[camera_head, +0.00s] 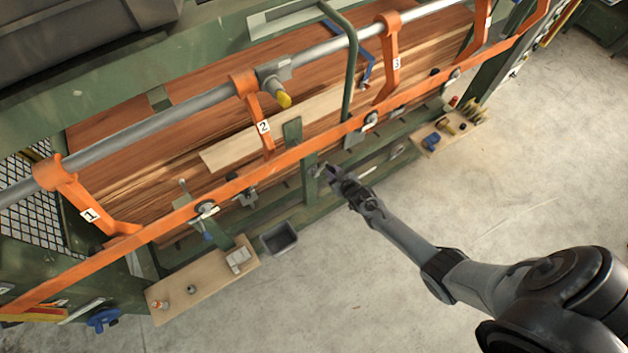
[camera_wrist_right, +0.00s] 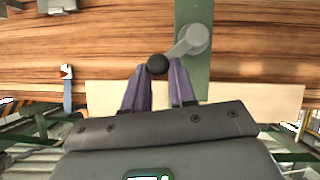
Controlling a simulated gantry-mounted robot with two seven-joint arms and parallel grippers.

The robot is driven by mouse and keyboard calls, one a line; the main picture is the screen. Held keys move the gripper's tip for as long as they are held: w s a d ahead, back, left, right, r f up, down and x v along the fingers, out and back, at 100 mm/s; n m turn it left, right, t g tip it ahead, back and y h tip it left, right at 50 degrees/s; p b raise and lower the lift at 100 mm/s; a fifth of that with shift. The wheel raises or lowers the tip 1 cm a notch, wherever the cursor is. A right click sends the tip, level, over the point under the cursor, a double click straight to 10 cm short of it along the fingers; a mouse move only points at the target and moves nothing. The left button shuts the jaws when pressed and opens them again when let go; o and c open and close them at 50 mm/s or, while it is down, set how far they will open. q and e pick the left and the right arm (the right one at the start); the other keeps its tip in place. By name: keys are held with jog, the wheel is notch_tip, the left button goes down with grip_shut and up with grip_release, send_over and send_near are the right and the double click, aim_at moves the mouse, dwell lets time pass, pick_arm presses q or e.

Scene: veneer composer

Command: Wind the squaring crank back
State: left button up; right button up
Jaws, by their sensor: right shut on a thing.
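The squaring crank (camera_wrist_right: 183,47) shows in the right wrist view as a grey arm on a round hub, fixed to an upright green plate (camera_wrist_right: 203,14). Its black ball knob (camera_wrist_right: 158,64) is at the lower left of the hub. My right gripper (camera_wrist_right: 160,72) has its purple fingers on either side of the knob, shut on it. In the head view my right gripper (camera_head: 332,174) reaches the green lower frame from the right, and the crank is small and hard to make out there. My left gripper is not in view.
An orange rail (camera_head: 320,139) and numbered orange arms cross in front of the wood veneer (camera_head: 190,122). A pale wood strip (camera_head: 222,151) lies across the veneer. A grey bin (camera_head: 279,239) and wooden shelves (camera_head: 207,286) sit below. The concrete floor at right is clear.

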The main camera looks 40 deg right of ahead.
jog(key=o, duration=0.5)
jog(key=shift+a+f, duration=0.1)
jog(key=shift+a, duration=0.1)
jog(key=shift+o, duration=0.8)
jog(key=shift+w+a, duration=0.1)
jog(key=shift+a, duration=0.05)
jog(key=shift+f, duration=0.1)
jog(key=shift+d+f+b, duration=0.25)
jog(key=shift+d+b, duration=0.1)
jog(key=shift+d, duration=0.15)
